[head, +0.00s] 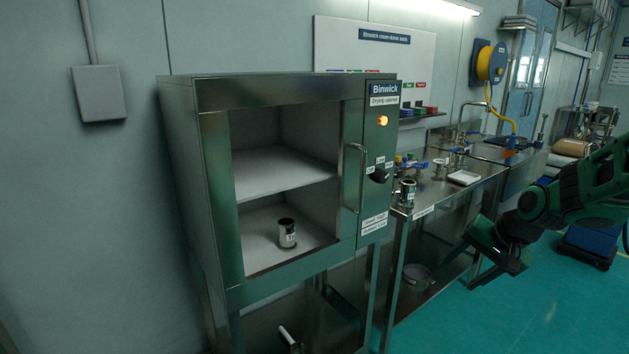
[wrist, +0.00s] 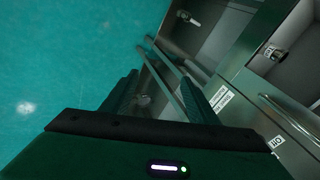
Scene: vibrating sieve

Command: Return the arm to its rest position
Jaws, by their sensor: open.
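My green arm reaches in from the right edge of the head view. Its dark green gripper (head: 492,262) hangs tilted downward over the teal floor, in front of the steel bench and to the right of the drying cabinet (head: 180,150). In the wrist view my gripper (wrist: 158,98) shows two fingers spread apart with nothing between them. Floor and steel legs show beyond the fingers. A small labelled metal cup (head: 287,233) stands upright on the cabinet's lower shelf. The cup also shows in the wrist view (wrist: 274,53). My gripper is apart from cabinet and cup.
The cabinet's upper shelf (head: 285,170) is empty; its upright handle (head: 354,178) sits on the front. The bench (head: 428,212) holds a metal pot (head: 407,193) and a white tray (head: 464,178). A bucket (head: 416,277) stands beneath. Open teal floor (head: 500,325) lies at the lower right.

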